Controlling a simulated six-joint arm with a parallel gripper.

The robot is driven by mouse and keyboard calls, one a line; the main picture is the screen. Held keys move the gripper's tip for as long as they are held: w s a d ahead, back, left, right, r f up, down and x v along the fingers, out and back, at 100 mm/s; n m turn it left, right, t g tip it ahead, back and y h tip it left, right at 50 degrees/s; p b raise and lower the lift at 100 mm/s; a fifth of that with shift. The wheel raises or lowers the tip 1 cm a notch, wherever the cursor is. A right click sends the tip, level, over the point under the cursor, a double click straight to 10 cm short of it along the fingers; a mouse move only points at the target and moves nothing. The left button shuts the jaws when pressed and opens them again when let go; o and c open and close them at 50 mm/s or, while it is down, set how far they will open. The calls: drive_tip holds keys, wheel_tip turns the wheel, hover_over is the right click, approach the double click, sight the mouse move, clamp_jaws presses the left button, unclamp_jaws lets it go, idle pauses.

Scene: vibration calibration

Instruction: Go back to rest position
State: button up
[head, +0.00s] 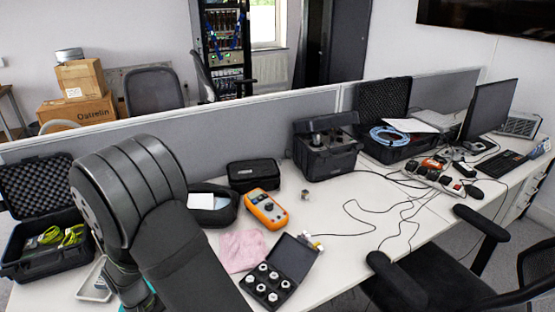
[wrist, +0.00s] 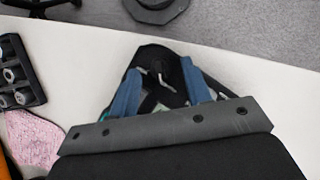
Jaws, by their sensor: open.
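My gripper (wrist: 160,69) shows in the wrist view as two blue fingers set apart, with no object clearly held between them. A black item with a small metallic part (wrist: 157,76) shows between and behind the fingers, over the white table; I cannot tell what it is. In the head view my dark arm fills the lower left and hides the fingers.
On the table (head: 345,215) are an orange multimeter (head: 266,209), a pink cloth (head: 242,250), a black case of metal pieces (head: 268,284) and a black toolbox (head: 326,150). An open case (head: 45,255) stands at left. Loose cables cross the right side.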

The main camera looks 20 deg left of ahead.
drive_tip(key=m, duration=0.2)
drive_tip(key=shift+w+d+f+m+g+y, duration=0.2)
drive_tip(key=shift+m+g+y, duration=0.1)
drive_tip(key=shift+g, duration=0.1)
drive_tip(key=m, duration=0.3)
drive_tip(key=m+g+y, duration=0.1)
drive_tip(key=m, duration=0.1)
drive_tip(key=shift+d+m+g+y, duration=0.1)
drive_tip(key=shift+m+g+y, duration=0.2)
drive_tip(key=shift+m, duration=0.1)
drive_tip(key=m, duration=0.2)
drive_tip(key=m+y, duration=0.1)
drive_tip(key=m, duration=0.1)
drive_tip(key=shift+w+d+g+y, duration=0.1)
drive_tip(key=shift+d+g+y, duration=0.1)
drive_tip(key=shift+g+y, duration=0.1)
drive_tip(key=m, duration=0.2)
drive_tip(key=m+y, duration=0.1)
drive_tip(key=m, duration=0.1)
drive_tip(key=shift+d+m+y, duration=0.1)
drive_tip(key=shift+m+y, duration=0.2)
